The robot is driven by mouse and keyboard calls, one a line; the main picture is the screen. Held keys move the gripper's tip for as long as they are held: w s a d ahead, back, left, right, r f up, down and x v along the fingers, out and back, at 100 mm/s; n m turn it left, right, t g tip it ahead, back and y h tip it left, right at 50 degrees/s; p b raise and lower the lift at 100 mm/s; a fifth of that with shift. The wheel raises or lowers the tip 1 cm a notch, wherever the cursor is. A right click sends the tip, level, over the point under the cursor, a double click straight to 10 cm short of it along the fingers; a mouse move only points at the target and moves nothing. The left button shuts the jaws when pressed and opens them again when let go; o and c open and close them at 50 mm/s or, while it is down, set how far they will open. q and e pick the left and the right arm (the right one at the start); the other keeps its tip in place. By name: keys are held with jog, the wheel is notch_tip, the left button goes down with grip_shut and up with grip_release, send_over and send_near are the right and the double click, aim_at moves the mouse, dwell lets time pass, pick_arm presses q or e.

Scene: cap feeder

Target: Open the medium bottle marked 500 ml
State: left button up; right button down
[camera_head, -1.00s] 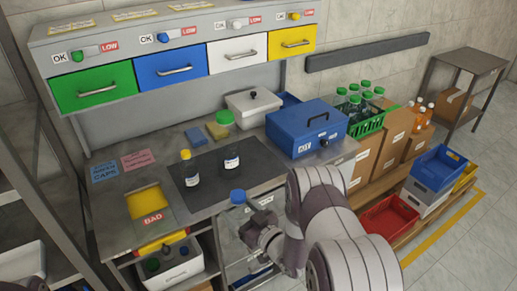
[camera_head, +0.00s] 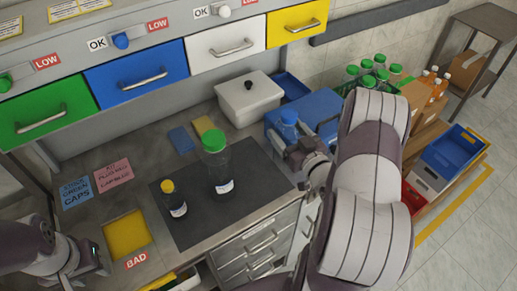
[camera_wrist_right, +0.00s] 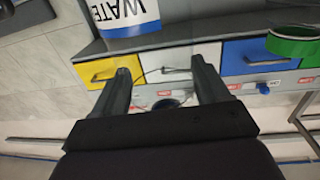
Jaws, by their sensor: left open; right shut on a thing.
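A clear bottle with a blue cap (camera_head: 289,117) is held upright in my right gripper (camera_head: 291,141), which is shut on it in front of the blue box. Its volume mark cannot be read. In the right wrist view, the two dark fingers (camera_wrist_right: 160,80) stand apart; the bottle is hard to make out between them. A small yellow-capped bottle (camera_head: 176,205) and a taller green-capped bottle (camera_head: 222,172) stand on the dark mat (camera_head: 250,190). My left gripper (camera_head: 98,264) is open and empty at the lower left, beside the bench.
The blue box (camera_head: 320,107) and a white lidded box (camera_head: 247,102) stand behind. A yellow BAD tray (camera_head: 127,234) is set in the bench at left. Coloured drawers (camera_head: 137,78) hang over the back. The mat's right half is clear.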

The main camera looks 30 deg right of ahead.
jog(key=w+a+f, duration=0.4)
jog(key=w+f, duration=0.3)
jog(key=f, duration=0.2)
jog(key=shift+w+a+p, duration=0.2)
jog(key=shift+a+p, duration=0.05)
jog(key=shift+p, duration=0.2)
jog(key=shift+f, duration=0.1)
jog(key=shift+f, duration=0.15)
grip_release()
jog(key=shift+r, duration=0.2)
